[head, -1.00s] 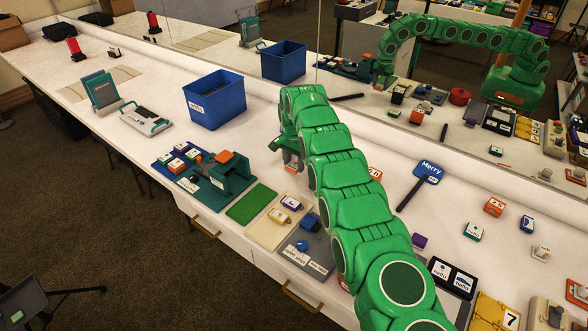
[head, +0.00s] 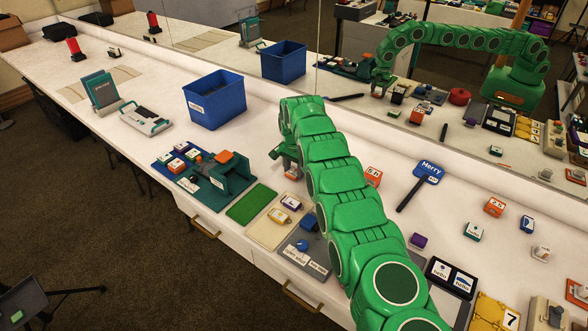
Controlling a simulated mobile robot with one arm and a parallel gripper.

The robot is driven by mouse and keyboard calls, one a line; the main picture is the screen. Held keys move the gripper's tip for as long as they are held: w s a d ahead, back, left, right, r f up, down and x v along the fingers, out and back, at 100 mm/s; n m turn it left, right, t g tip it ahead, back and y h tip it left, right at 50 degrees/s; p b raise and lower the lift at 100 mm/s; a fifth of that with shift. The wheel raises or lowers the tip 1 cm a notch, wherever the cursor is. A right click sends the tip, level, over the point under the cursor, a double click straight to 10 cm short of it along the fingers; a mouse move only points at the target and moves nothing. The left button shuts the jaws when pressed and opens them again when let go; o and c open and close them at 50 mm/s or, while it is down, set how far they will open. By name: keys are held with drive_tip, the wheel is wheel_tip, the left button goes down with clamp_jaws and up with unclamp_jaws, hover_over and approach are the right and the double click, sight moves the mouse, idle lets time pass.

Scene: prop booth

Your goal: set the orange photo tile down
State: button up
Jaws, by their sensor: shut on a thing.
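My gripper (head: 288,168) is beyond the green mat, at the left end of my green arm, with its fingers pointing down. It is shut on the orange photo tile (head: 292,174), which shows only as a small orange and white patch between and below the fingers. My gripper and arm hide most of it, and I cannot tell whether it touches the white counter. Another orange tile with dark marks (head: 373,177) lies right of my arm.
Left of my gripper are a teal device (head: 232,178), a green mat (head: 250,204) and a beige tray (head: 268,232) with tiles. A blue bin (head: 215,100) stands behind. A blue "Merry" paddle (head: 428,170) lies right. A mirror behind reflects the counter.

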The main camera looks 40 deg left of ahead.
sight(294, 172)
drive_tip(key=shift+f, duration=0.1)
drive_tip(key=o, duration=1)
wheel_tip(294, 172, up, 8)
drive_tip(key=shift+f, duration=0.25)
drive_tip(key=shift+r, duration=0.1)
